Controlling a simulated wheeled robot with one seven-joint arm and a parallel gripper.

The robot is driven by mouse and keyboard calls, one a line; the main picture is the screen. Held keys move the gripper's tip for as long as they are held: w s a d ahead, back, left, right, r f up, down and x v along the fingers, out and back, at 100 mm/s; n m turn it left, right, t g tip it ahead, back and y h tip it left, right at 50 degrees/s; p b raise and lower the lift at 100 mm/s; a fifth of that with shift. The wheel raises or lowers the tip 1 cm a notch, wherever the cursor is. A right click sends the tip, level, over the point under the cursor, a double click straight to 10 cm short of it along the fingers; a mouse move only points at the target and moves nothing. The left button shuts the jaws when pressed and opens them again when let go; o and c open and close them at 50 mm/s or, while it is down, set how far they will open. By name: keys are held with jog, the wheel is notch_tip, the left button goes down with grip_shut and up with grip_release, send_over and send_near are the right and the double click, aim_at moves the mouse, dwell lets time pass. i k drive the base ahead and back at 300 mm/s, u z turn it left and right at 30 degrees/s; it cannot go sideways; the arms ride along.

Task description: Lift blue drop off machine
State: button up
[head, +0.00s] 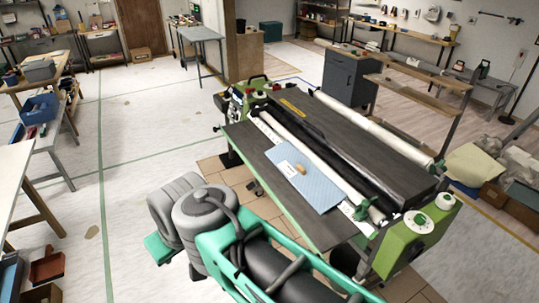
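The blue drop (318,186) is a flat light-blue patterned sheet. It lies on the dark front board of the pasting machine (262,168), near the middle, beside a long white roller. A small tan block (300,169) sits on its upper part, and a small white patch shows nearby. The machine has green end housings and a dark top cover. My teal and grey arm fills the bottom middle, in front of the machine. I cannot make out my gripper's fingers in this view.
A grey-blue cabinet (347,77) stands behind the machine, with shelves and a long bench to the right. Worktables with bins stand at the left. A grey table (200,34) stands at the back. The pale floor left of the machine (120,150) is mostly open.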

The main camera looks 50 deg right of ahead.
aim_at(322, 194)
jog(key=i, duration=1.5)
jog(key=z, duration=2.3)
jog(key=i, duration=1.05)
jog(key=u, duration=1.9)
